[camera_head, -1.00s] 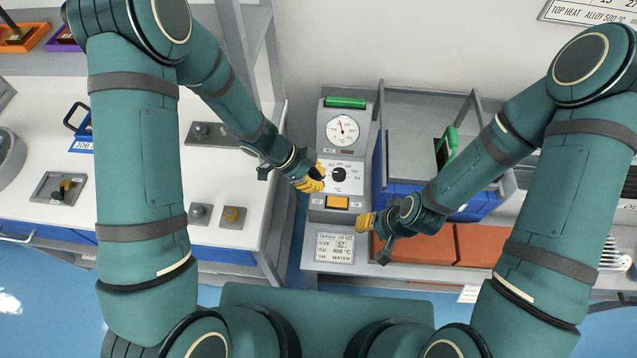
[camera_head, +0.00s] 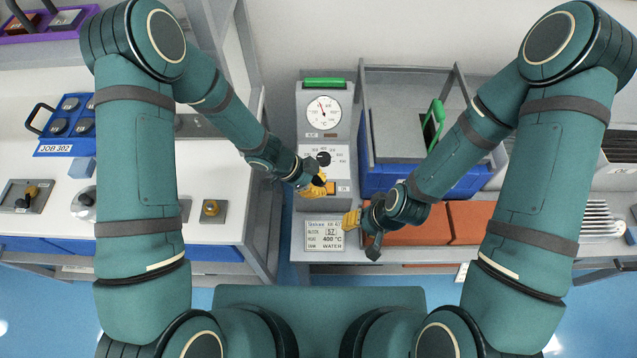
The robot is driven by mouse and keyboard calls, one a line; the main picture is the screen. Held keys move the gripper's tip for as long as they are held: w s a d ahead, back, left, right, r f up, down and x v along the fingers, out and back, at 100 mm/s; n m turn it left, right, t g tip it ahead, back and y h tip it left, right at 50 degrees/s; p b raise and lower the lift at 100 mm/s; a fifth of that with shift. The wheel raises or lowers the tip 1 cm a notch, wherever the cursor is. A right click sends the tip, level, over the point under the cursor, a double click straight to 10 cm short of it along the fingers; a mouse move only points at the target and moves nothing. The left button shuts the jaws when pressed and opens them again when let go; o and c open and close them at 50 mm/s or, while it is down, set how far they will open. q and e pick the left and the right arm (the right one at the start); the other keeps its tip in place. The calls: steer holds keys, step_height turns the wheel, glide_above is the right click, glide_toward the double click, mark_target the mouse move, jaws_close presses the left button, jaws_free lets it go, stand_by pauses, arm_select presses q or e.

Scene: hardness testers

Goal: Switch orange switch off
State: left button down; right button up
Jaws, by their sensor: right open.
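The orange switch (camera_head: 342,187) is on the lower front of a grey controller unit (camera_head: 309,140), below its black knob (camera_head: 323,159). Only the right part of the switch shows; my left gripper covers the rest. My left gripper (camera_head: 322,188), with yellow fingertips, is at the switch's left side, and I cannot tell whether it touches it. Its finger spacing is unclear. My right gripper (camera_head: 351,219) is open, below and right of the switch, in front of the unit and apart from the switch.
A label card (camera_head: 324,235) with printed settings lies below the switch. Orange-brown bricks (camera_head: 470,222) and a blue bin (camera_head: 380,181) stand to the right. A white bench (camera_head: 225,180) with a blue JOB 302 tray (camera_head: 67,147) is at left.

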arm_select(q)
steer(key=shift+f, duration=0.1)
steer(key=shift+a+f, duration=0.1)
steer(key=shift+f, duration=0.15)
steer(key=shift+a+f+h, duration=0.15)
steer(key=shift+f+h, duration=0.05)
steer(key=shift+h, duration=0.4)
steer(key=shift+r, duration=0.1)
steer(key=shift+d+r, duration=0.3)
steer(key=shift+d, duration=0.5)
